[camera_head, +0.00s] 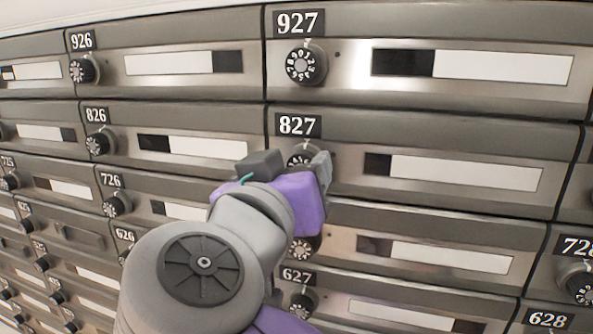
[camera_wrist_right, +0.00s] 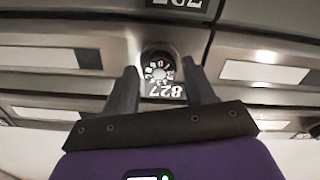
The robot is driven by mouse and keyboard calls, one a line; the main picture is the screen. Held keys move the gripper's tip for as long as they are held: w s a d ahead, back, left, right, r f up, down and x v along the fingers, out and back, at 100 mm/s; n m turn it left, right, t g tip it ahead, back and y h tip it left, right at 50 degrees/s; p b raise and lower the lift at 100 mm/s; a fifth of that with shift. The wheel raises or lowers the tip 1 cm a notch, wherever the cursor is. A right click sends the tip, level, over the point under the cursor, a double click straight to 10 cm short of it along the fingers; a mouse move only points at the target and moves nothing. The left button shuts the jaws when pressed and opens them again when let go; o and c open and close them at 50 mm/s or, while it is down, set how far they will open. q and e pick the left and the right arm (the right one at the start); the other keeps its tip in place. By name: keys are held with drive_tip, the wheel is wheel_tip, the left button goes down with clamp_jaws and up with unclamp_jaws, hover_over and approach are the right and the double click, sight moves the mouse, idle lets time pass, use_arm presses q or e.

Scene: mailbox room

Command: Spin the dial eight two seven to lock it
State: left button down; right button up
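The dial of box 827 (camera_head: 299,159) is black with a white numbered face. It sits just below the 827 label (camera_head: 297,125) and is partly hidden by my gripper in the head view. My right gripper (camera_head: 291,165) is in front of this dial, with one finger on each side of it. In the right wrist view the dial (camera_wrist_right: 159,72) shows between the two spread fingers of the gripper (camera_wrist_right: 160,70), with gaps on both sides. The 827 label (camera_wrist_right: 165,90) appears upside down there. The gripper is open and holds nothing. My left gripper is not in view.
Box 927 (camera_head: 430,63) with its dial (camera_head: 304,65) is above. Box 826 (camera_head: 180,142) is to the left, with dial 826 (camera_head: 100,141). More boxes with protruding dials, such as dial 627 (camera_head: 301,305), lie below. The wall of boxes is close in front.

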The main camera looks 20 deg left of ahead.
drive_tip(key=shift+o, duration=0.6)
drive_tip(key=s, duration=0.7)
drive_tip(key=shift+s, duration=0.3)
drive_tip(key=shift+a, duration=0.1)
